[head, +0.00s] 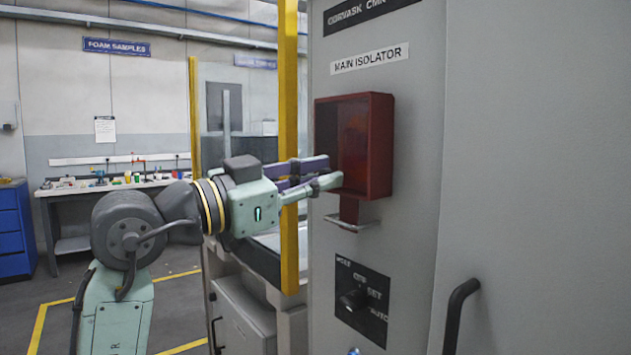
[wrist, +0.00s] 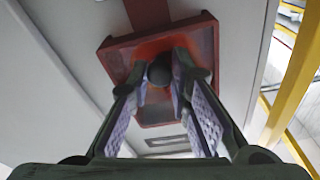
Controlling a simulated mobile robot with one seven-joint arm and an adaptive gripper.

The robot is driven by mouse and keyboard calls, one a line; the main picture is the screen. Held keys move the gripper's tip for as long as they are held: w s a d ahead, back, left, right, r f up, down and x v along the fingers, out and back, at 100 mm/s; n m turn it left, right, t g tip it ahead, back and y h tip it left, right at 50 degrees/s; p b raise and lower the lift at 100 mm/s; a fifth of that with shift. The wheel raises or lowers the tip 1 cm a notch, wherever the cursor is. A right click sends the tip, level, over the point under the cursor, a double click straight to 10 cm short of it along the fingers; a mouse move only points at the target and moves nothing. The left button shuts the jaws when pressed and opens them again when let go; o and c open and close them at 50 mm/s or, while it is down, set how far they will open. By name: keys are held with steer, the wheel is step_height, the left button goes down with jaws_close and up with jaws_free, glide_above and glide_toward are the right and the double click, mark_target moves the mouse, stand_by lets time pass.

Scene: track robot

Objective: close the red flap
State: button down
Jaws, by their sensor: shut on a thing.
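A red box-like cover, which I take as the red flap (head: 381,145), is on the grey cabinet under the "MAIN ISOLATOR" label. It has a raised rim and a darker red inner face. In the wrist view its red rim (wrist: 117,62) surrounds a dark round knob (wrist: 160,72). My gripper (head: 335,172) reaches the cover from the left. In the wrist view my gripper's fingers (wrist: 163,80) lie on either side of the knob and are shut on it. The fingers hide part of the cover. I cannot tell how far the flap stands open.
A red tab (head: 349,209) and a metal bracket (head: 352,222) are below the cover. A black selector panel (head: 361,300) is lower down. A yellow post (head: 289,130) stands close behind my gripper. A dark handle (head: 455,315) is at lower right.

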steer(key=c, duration=1.5)
jaws_free()
steer(key=shift+o, duration=0.2)
steer(key=v, duration=1.2)
